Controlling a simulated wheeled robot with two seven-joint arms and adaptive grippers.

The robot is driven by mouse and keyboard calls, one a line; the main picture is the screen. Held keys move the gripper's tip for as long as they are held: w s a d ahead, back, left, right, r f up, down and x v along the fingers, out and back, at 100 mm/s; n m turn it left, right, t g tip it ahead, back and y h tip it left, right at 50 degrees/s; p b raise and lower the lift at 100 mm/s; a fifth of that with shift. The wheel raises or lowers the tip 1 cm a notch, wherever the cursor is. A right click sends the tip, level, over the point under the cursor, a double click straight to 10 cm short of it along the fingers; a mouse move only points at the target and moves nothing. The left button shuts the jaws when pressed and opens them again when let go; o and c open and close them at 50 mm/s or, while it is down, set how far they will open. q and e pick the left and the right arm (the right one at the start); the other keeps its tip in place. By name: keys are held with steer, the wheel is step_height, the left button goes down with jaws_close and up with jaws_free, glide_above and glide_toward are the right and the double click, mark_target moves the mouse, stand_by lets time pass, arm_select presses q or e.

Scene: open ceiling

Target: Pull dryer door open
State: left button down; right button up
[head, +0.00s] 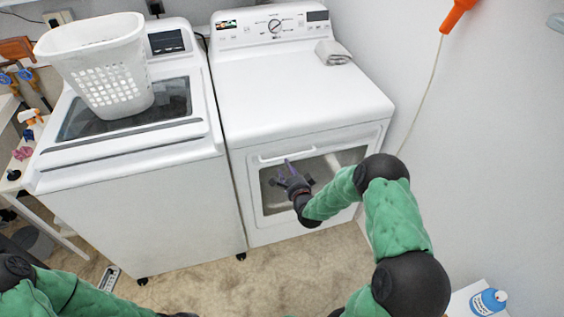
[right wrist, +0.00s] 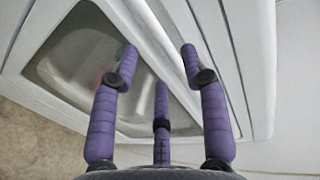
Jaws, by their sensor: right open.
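The white dryer (head: 305,85) stands at the right against the wall. Its front door (head: 251,187) has a glass window and a pale handle strip (head: 270,159) along the top edge, and looks closed. My right gripper (head: 290,175) is open and empty in front of the door, just below the handle strip. In the right wrist view, the purple fingers of this gripper (right wrist: 160,65) are spread before the window (right wrist: 85,65) and the door's white edge. I cannot tell whether a fingertip touches the door. My left arm shows at the lower left, but its gripper does not show.
A white washer (head: 140,200) stands left of the dryer, with a white laundry basket (head: 100,60) on its lid. The beige floor (head: 285,275) before the dryer is clear. A blue bottle (head: 488,302) stands at the lower right.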

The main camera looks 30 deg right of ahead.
mark_target(283, 161)
steer(key=shift+b+x, duration=0.75)
steer(key=shift+x, duration=2.4)
jaws_close()
